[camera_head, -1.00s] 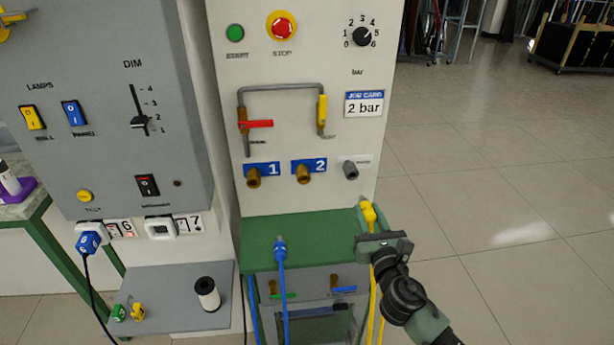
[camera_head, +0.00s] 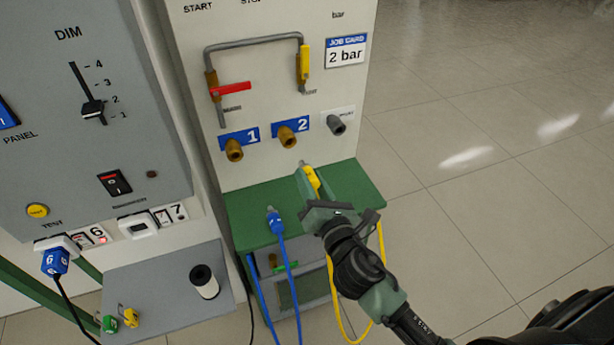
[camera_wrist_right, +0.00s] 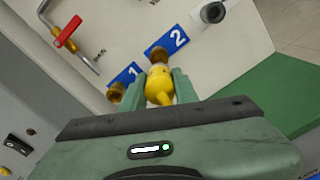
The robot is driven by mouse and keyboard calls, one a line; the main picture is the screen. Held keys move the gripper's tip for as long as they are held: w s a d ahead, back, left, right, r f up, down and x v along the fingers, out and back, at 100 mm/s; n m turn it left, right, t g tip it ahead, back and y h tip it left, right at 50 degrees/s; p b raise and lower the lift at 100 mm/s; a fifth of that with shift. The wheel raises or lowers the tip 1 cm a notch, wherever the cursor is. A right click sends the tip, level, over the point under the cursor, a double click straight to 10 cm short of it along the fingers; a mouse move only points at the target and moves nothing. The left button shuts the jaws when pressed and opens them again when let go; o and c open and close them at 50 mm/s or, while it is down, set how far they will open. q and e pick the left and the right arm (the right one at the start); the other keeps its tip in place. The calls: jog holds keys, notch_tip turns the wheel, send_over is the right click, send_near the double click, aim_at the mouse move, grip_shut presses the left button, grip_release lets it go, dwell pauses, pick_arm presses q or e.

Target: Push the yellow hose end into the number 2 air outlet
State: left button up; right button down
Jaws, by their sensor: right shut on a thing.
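The yellow hose end (camera_head: 312,177) is held in my right gripper (camera_head: 309,186), its grey tip pointing up and away, below and slightly right of the number 2 air outlet (camera_head: 287,138). A gap shows between tip and outlet in the head view. In the right wrist view the yellow hose end (camera_wrist_right: 159,82) sits between the two fingers of my right gripper (camera_wrist_right: 158,90). The brass number 2 outlet (camera_wrist_right: 157,54) is right behind it there; the tip is hidden, so contact cannot be told. My left gripper is out of view.
The brass number 1 outlet (camera_head: 234,150) is to the left and a grey port (camera_head: 337,125) to the right. A blue hose end (camera_head: 274,219) stands on the green shelf (camera_head: 350,180). The yellow hose (camera_head: 383,255) hangs in a loop below my gripper.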

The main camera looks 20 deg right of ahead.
aim_at(300, 163)
jog(key=shift+a+r, duration=0.1)
jog(key=shift+w, duration=0.3)
jog(key=shift+w+a+p, duration=0.1)
jog(key=shift+w+p, duration=0.35)
jog(key=shift+w, duration=2)
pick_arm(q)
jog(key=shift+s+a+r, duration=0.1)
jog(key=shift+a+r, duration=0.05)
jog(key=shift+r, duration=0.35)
pick_arm(e)
jog(key=shift+w, duration=0.25)
pick_arm(q)
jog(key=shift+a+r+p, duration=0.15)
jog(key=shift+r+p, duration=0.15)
jog(key=shift+p, duration=0.05)
pick_arm(e)
jog(key=shift+w+a, duration=0.1)
jog(key=shift+w, duration=1.6)
